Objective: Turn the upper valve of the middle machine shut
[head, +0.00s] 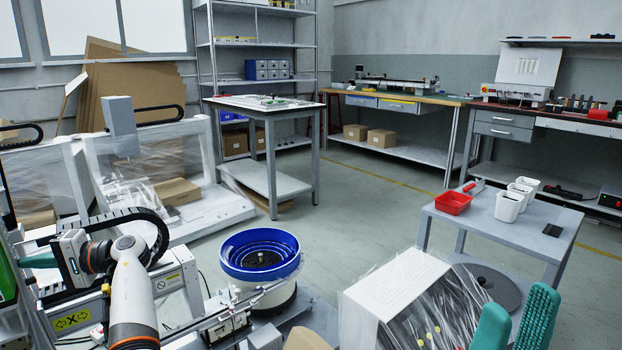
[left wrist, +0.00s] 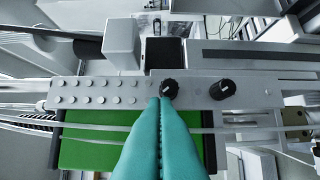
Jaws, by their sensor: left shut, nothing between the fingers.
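In the left wrist view a grey panel (left wrist: 125,93) carries two black knobs with white marks. The left knob (left wrist: 170,88) is right at the tips of my left gripper (left wrist: 161,101); the right knob (left wrist: 222,90) stands apart from it. The gripper's teal fingers are shut together with nothing between them. The tips overlap the lower-left edge of the left knob; I cannot tell whether they touch it. I cannot tell which knob is the upper valve. In the head view my left arm reaches to the machine at lower left, its fingertips hidden. My right gripper (head: 515,318) is open and empty at bottom right.
Several round buttons sit left of the knobs, above a green screen (left wrist: 90,150). A blue bowl feeder (head: 260,255) stands right of my left arm. A plastic-wrapped white box (head: 395,285) is near my right gripper. A grey table (head: 510,228) holds red and white bins.

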